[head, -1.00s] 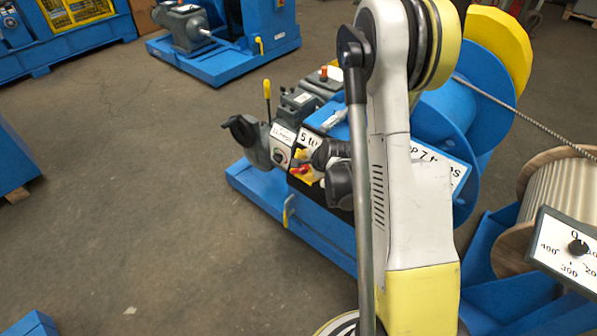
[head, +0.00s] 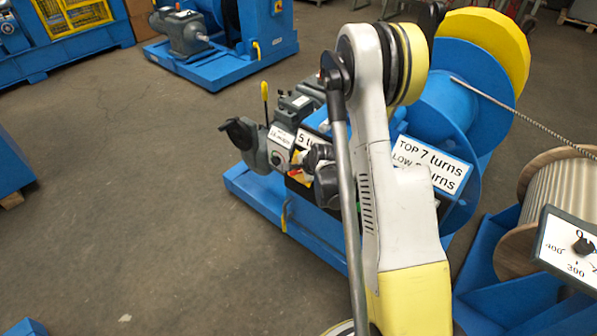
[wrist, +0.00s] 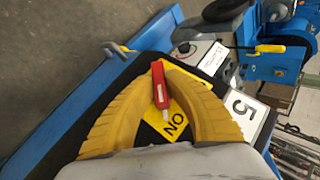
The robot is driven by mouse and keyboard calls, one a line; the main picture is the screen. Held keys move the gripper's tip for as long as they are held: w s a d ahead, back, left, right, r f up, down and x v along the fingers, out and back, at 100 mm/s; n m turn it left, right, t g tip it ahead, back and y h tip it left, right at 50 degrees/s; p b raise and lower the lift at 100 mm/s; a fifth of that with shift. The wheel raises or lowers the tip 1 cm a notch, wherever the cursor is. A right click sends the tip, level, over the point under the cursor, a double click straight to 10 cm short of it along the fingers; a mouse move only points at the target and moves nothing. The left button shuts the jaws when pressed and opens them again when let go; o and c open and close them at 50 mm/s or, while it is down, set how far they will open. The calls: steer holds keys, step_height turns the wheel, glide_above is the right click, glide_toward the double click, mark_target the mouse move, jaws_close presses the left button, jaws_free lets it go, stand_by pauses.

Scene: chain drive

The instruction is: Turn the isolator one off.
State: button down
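The isolator's red handle (wrist: 159,85) shows in the wrist view, on a yellow plate (wrist: 181,113) with a black field. Its white-marked end lies near the lettering, which looks like an upside-down "ON". My gripper (wrist: 159,72) has its two ribbed yellow fingers bent inward, with the tips closed on either side of the handle. Contact at the tips is hard to see. In the head view the red handle (head: 293,171) is small and partly hidden behind my dark wrist; my gripper (head: 298,158) is mostly covered there.
A grey box with a dial (wrist: 206,54) sits beside the isolator; a lever with a yellow grip (head: 265,92) rises behind it. A blue drum (head: 447,115) with labels stands right of my arm. A rope reel (head: 555,195) is at the right.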

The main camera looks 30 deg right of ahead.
steer(key=shift+g, duration=0.3)
steer(key=shift+w+r+n+g+p, duration=0.15)
steer(key=shift+n+g+p, duration=0.8)
steer(key=shift+g, duration=0.25)
steer(key=n+g+h, duration=0.1)
steer(key=n+g, duration=0.2)
steer(key=g, duration=0.1)
steer(key=shift+w+a, duration=0.1)
steer(key=n+g+h, duration=0.1)
steer(key=n+g, duration=0.1)
steer(key=g, duration=0.1)
steer(key=shift+w+f+g+h, duration=0.1)
steer(key=shift+f+g+h, duration=0.1)
steer(key=shift+g+h, duration=0.15)
steer(key=shift+n+g+h+b, duration=0.9)
steer(key=shift+n+g+h, duration=0.05)
steer(key=shift+n+g, duration=0.3)
steer(key=c, duration=1.4)
jaws_free()
